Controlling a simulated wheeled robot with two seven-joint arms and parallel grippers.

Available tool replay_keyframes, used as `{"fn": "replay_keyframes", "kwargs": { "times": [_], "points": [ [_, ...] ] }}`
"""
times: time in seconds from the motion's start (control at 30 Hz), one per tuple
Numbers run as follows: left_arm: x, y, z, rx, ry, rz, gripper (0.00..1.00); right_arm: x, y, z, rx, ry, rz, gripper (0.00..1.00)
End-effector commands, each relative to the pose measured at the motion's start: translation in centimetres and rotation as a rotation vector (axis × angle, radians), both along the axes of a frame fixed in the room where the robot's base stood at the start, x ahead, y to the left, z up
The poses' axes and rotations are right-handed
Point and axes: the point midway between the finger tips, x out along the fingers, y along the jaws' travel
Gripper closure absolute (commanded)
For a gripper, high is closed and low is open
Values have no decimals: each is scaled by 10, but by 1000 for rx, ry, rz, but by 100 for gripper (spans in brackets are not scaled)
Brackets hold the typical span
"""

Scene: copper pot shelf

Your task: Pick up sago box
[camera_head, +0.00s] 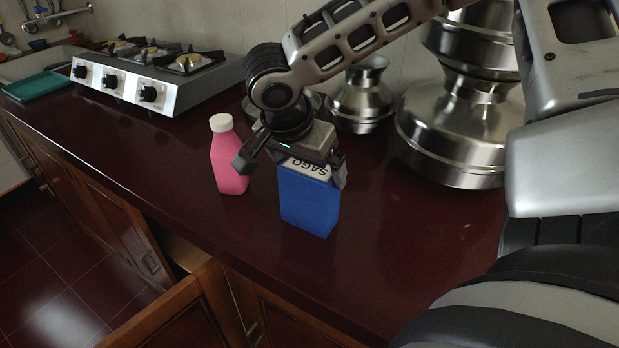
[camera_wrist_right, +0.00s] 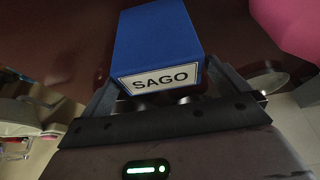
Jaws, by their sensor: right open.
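The sago box (camera_head: 309,203) is a blue upright box with a white SAGO label, standing on the dark red counter. It also shows in the right wrist view (camera_wrist_right: 158,42), with its labelled end toward the gripper. My right gripper (camera_head: 292,172) is open just above and behind the box top in the head view. In the right wrist view its fingers (camera_wrist_right: 165,85) are spread to either side of the labelled end, and I cannot tell whether they touch it. My left gripper is not in view.
A pink bottle with a white cap (camera_head: 229,160) stands close left of the box. Steel pots (camera_head: 451,130) stand at the back right. A gas stove (camera_head: 150,75) and teal tray (camera_head: 40,86) are at the left. An open cabinet door (camera_head: 190,315) is below the counter's front edge.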

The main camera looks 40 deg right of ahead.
Motion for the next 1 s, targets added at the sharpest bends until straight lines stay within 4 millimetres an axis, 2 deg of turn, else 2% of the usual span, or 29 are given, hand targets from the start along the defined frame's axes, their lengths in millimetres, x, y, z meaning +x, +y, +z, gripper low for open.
{"fn": "replay_keyframes", "kwargs": {
  "times": [0.07, 0.2, 0.5, 0.57, 0.7, 1.0],
  "points": [
    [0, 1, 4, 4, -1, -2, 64, -1, -6, -12, 1, 7, -4, 0],
    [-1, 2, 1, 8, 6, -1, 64, 1, -13, -29, 0, 4, -4, 0],
    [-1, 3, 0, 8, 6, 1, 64, 3, -15, -35, 0, -1, -2, 0],
    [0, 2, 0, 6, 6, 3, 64, 3, -15, -35, 0, 0, -2, 14],
    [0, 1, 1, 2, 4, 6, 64, 3, -15, -35, 0, 0, -2, 51],
    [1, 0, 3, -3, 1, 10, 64, 4, -15, -31, 0, -3, -2, 50]
  ]
}}
